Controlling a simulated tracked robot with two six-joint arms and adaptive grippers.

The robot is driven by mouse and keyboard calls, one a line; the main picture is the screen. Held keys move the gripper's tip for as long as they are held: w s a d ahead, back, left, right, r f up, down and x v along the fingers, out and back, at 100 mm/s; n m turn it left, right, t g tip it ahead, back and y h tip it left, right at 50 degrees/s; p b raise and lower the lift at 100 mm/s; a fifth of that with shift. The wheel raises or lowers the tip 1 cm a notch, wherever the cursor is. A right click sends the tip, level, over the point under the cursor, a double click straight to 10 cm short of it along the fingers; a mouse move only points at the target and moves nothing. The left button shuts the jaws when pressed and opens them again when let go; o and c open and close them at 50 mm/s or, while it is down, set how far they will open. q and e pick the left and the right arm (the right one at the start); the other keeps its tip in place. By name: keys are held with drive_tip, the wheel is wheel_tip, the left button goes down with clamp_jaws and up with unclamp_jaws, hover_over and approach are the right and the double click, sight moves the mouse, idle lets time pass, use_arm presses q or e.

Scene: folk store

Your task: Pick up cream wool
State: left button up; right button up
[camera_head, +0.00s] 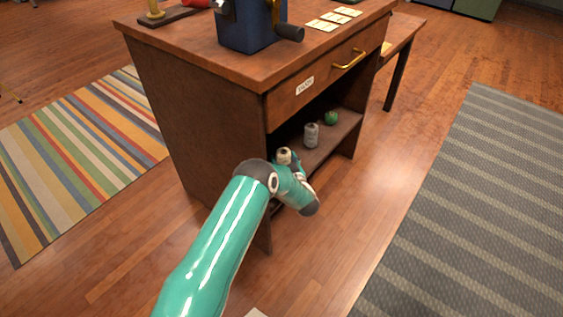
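A cream spool of wool (284,154) shows on the lower shelf of the wooden desk, just above my teal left wrist. Its lower part is hidden by my arm. My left gripper (290,176) reaches into the open shelf space close to the cream wool. Its fingers are hidden behind the wrist, so I cannot tell whether they are open, shut or touching the wool. My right gripper is not in view.
A grey spool (311,134) and a green ball (331,118) stand farther along the shelf (328,143). The desk's drawer (318,81) is shut above them. A blue box with a crank (247,24) stands on top.

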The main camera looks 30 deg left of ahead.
use_arm(q)
drive_tip(key=c, duration=0.6)
drive_tip(key=shift+c, duration=0.2)
